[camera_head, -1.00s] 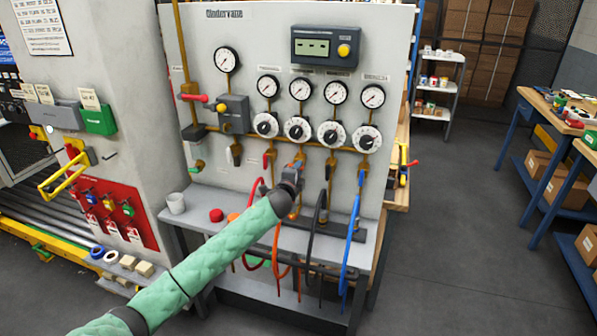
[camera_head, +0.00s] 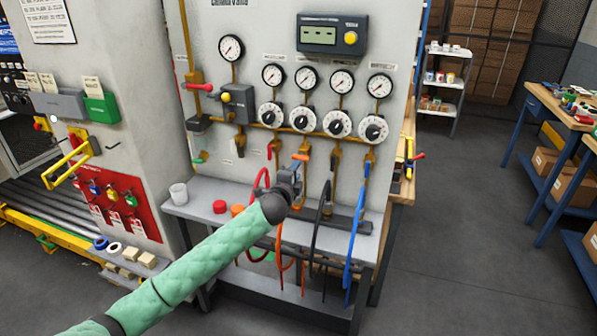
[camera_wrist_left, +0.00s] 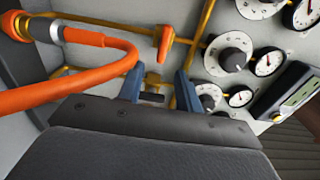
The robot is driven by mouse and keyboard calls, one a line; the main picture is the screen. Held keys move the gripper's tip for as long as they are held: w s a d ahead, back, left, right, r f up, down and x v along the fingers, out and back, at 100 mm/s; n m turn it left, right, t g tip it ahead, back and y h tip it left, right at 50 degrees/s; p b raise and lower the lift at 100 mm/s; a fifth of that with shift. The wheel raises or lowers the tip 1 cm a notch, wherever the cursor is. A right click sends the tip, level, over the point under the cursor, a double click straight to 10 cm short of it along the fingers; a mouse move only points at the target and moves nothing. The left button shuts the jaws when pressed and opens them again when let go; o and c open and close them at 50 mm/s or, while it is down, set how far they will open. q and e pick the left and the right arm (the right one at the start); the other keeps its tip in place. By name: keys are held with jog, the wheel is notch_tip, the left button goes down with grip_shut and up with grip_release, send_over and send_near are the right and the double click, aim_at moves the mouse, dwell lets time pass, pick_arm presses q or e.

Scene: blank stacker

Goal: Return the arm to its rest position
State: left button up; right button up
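My left arm reaches in from the left in the head view, in a green quilted sleeve. My left gripper (camera_head: 291,176) is in front of the panel (camera_head: 215,165), just below the orange valve handle (camera_head: 300,157). In the left wrist view, the two blue-grey fingers (camera_wrist_left: 160,88) stand apart with nothing held between them. A brass fitting (camera_wrist_left: 152,82) shows behind the gap. The orange hose (camera_wrist_left: 70,90) curves close by the fingers on the left; the orange handle (camera_wrist_left: 165,42) is beyond them. My right gripper is not in view.
A grey shelf (camera_head: 185,210) under the panel bears a white cup (camera_head: 179,194) and a red cap (camera_head: 220,207). Red, black and blue hoses (camera_head: 353,240) hang around the gripper. A workbench (camera_head: 545,100) stands at the right. Floor (camera_head: 450,230) between is clear.

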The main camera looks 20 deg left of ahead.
pick_arm(q)
jog(key=shift+s, duration=0.3)
jog(key=s+d+f+n+g+y, duration=0.1)
jog(key=s+d+f+n+g, duration=0.15)
jog(key=s+f, duration=0.45)
jog(key=s+d+f+n+g, duration=0.15)
jog(key=s+f+n, duration=0.3)
jog(key=s, duration=0.45)
jog(key=s+d+f+n+g+y, duration=0.1)
jog(key=s+f+n+g, duration=0.2)
jog(key=s+f, duration=0.45)
jog(key=s+f+n+g+h, duration=0.1)
jog(key=s+f+n+g, duration=0.25)
jog(key=s, duration=1.15)
jog(key=s+f+n+g+h, duration=0.1)
jog(key=s+f+n+g, duration=0.2)
jog(key=s, duration=1.2)
jog(key=s+d+f+g, duration=0.1)
jog(key=f, duration=1)
jog(key=s+d+f+g, duration=0.1)
jog(key=s+d+f, duration=0.1)
jog(key=f, duration=0.9)
jog(key=s+d+f+g, duration=0.1)
jog(key=f, duration=1)
jog(key=shift+s+d+f, duration=0.2)
jog(key=shift+s+d, duration=0.05)
jog(key=shift+d, duration=0.05)
